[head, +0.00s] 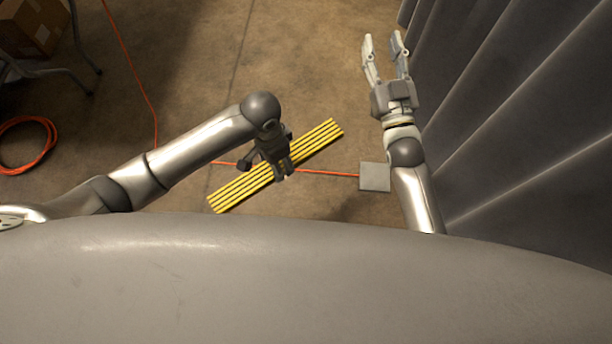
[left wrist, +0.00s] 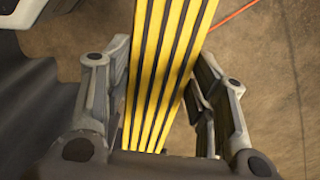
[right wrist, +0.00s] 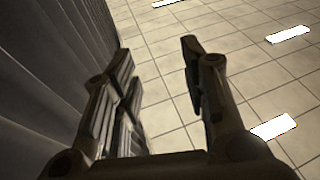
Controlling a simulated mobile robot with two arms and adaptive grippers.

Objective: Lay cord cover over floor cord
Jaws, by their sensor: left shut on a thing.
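The cord cover (head: 238,192) is a long yellow strip with black stripes, lying diagonally across the orange floor cord (head: 325,173) in the head view. My left gripper (head: 285,176) is shut on the cover near its middle. In the left wrist view the cover (left wrist: 172,50) runs between the fingers (left wrist: 160,62), and a bit of cord (left wrist: 236,14) shows to its right. The cover's height above the floor is hard to tell. Part of the cord is hidden by the cover and my left arm. My right gripper (head: 383,40) is open and empty, away from the cover.
The cord meets a grey floor plate (head: 375,177) beside my right arm. A grey ribbed curtain or wall (head: 520,110) stands close on the right. An orange cord coil (head: 50,145), a metal-legged stand (head: 82,58) and a cardboard box (head: 35,25) are at the left.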

